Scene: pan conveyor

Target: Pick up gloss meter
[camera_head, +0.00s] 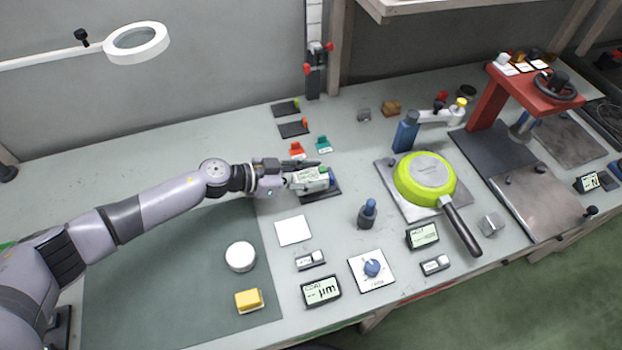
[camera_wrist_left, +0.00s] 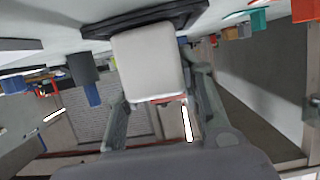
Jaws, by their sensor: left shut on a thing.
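The gloss meter (camera_head: 311,179) appears as a small pale box with a light display and a blue end, at the middle of the bench in the head view. It sits at or just over a dark base plate (camera_head: 328,192); I cannot tell if they touch. My left gripper (camera_head: 300,176) reaches it from the left, with its fingers on either side of it. In the left wrist view the pale body (camera_wrist_left: 148,62) lies between the fingers of my left gripper (camera_wrist_left: 160,110), with the dark plate (camera_wrist_left: 140,20) beyond it. My right gripper is out of view.
Close by are a white square tile (camera_head: 293,230), a dark blue-capped bottle (camera_head: 367,214), and red and green clips (camera_head: 297,150). A green pan (camera_head: 424,178) lies to the right. A yellow block (camera_head: 248,300) and white puck (camera_head: 240,257) rest on the green mat (camera_head: 150,290).

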